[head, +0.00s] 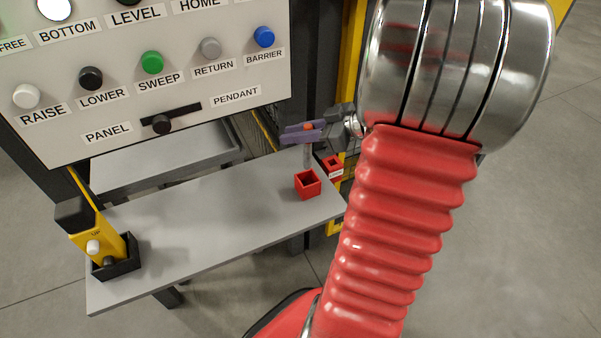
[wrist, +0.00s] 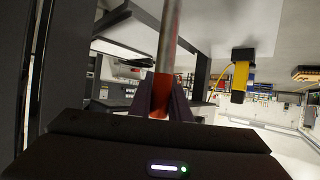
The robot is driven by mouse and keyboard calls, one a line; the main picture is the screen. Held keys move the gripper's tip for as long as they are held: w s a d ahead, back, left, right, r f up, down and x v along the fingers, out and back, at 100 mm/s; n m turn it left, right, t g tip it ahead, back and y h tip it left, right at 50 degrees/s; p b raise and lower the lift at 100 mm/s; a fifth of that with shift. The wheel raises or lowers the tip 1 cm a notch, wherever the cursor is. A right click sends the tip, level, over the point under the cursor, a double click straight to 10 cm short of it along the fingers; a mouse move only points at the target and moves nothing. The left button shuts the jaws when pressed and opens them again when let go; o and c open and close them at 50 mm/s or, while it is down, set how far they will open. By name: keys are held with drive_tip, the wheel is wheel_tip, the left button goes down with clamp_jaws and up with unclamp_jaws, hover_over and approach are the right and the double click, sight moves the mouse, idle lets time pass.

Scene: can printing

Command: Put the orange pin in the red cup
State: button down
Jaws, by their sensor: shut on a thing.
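The orange pin has an orange head and a grey metal shaft. My gripper (head: 300,133), with purple fingers, is shut on the pin (head: 308,155) near its orange end. The shaft hangs down about upright over the open red cup (head: 307,187) at the right end of the grey shelf. I cannot tell whether the tip is just above the cup's mouth or inside it. In the wrist view the orange end (wrist: 160,95) sits between the purple fingers and the metal shaft (wrist: 168,40) runs out past them.
A second red cup (head: 333,165) with a white label stands behind the first, by the shelf's right edge. A yellow pendant (head: 98,243) stands in a black holder at the left of the grey shelf (head: 200,225). A button panel (head: 150,85) rises behind. The shelf's middle is clear.

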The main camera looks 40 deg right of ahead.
wheel_tip(320, 180, down, 5)
idle(0.4)
drive_tip(key=shift+f, duration=1.85)
drive_tip(key=shift+f, duration=0.1)
drive_tip(key=c, duration=1.6)
unclamp_jaws()
drive_tip(key=shift+c, duration=0.2)
drive_tip(key=v, duration=1.2)
